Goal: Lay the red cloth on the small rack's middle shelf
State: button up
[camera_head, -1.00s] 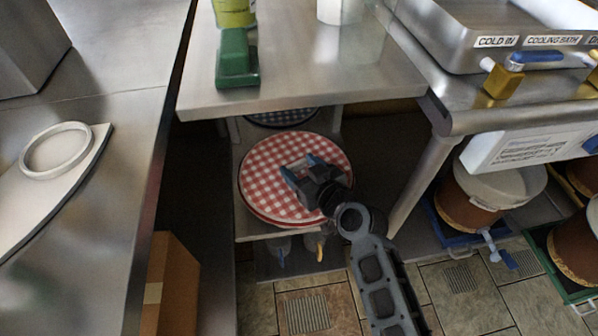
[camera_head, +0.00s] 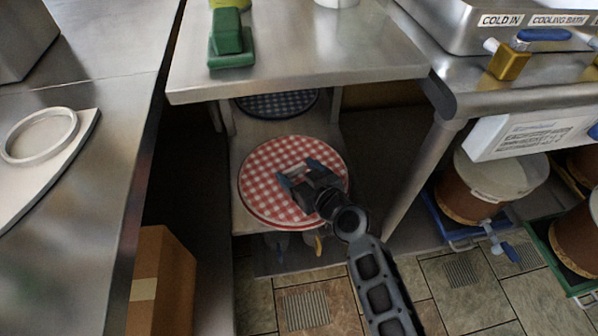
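A round red-and-white checked cloth (camera_head: 268,178) lies flat on a shelf (camera_head: 243,221) of the small rack, below its steel top (camera_head: 300,60). My gripper (camera_head: 297,175) is over the right part of the cloth, its blue-tipped fingers spread apart. Cloth shows between the fingers. I cannot tell whether the fingers touch it. A blue checked round cloth (camera_head: 278,103) lies further back on the same level or another one; I cannot tell which.
A green block-shaped object (camera_head: 230,42) stands on the steel top. Small blue and yellow taps (camera_head: 318,245) show below the shelf. A steel counter (camera_head: 100,150) with a ring (camera_head: 40,135) is at left. A cardboard box (camera_head: 165,275) stands below it. Buckets (camera_head: 490,185) are at right.

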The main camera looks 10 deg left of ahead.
jog(key=shift+o, duration=1)
jog(key=shift+r, duration=0.15)
jog(key=p+v, duration=0.1)
jog(key=v, duration=1.1)
jog(key=shift+s, duration=0.1)
jog(key=s+d+m+t+h, duration=0.2)
jog(key=s+d+m+h, duration=0.35)
jog(key=s+d, duration=1.15)
jog(key=s+d+r+m+t+h, duration=0.1)
jog(key=s+d+r+m+h, duration=0.1)
jog(key=s+r, duration=1.3)
jog(key=s+h, duration=0.1)
jog(key=s, duration=0.2)
jog(key=shift+s+r+h, duration=0.25)
jog(key=shift+h, duration=0.1)
